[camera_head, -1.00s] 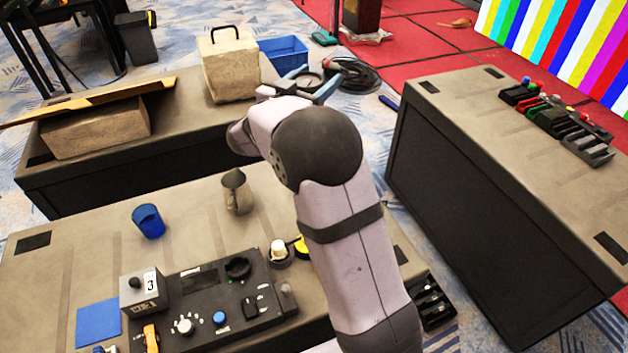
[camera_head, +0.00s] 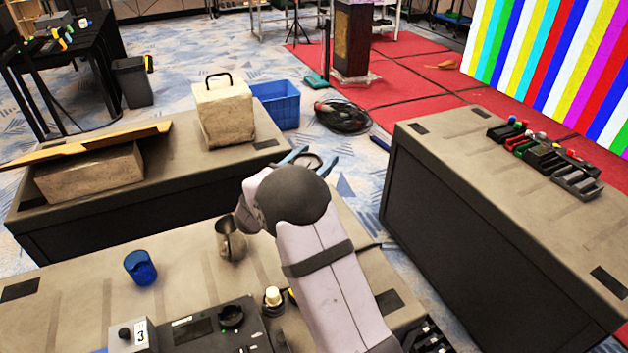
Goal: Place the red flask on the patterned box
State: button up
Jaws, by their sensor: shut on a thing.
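My gripper (camera_head: 311,158) shows beyond my wrist, over the gap behind the near table. Its blue fingers are partly hidden by my arm. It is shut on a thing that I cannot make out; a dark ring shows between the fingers. I cannot clearly pick out a red flask. A small dark-red thing (camera_head: 321,106) lies by the coiled cable on the floor, too small to name. A tall dark box with a mottled face (camera_head: 354,38) stands at the back on the red floor; it may be the patterned box. My gripper is well apart from it.
The near table holds a blue cup (camera_head: 140,268), a metal jug (camera_head: 230,240) and a control panel (camera_head: 205,328). A pale case (camera_head: 223,112) stands on the left table, with a blue crate (camera_head: 277,104) behind.

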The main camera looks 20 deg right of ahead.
jog(key=shift+f+p, duration=0.35)
jog(key=shift+f, duration=2.4)
jog(key=o, duration=1.6)
jog(key=shift+f, duration=0.1)
jog(key=b+v, duration=0.2)
jog(key=v, duration=1)
jog(key=shift+r, duration=0.2)
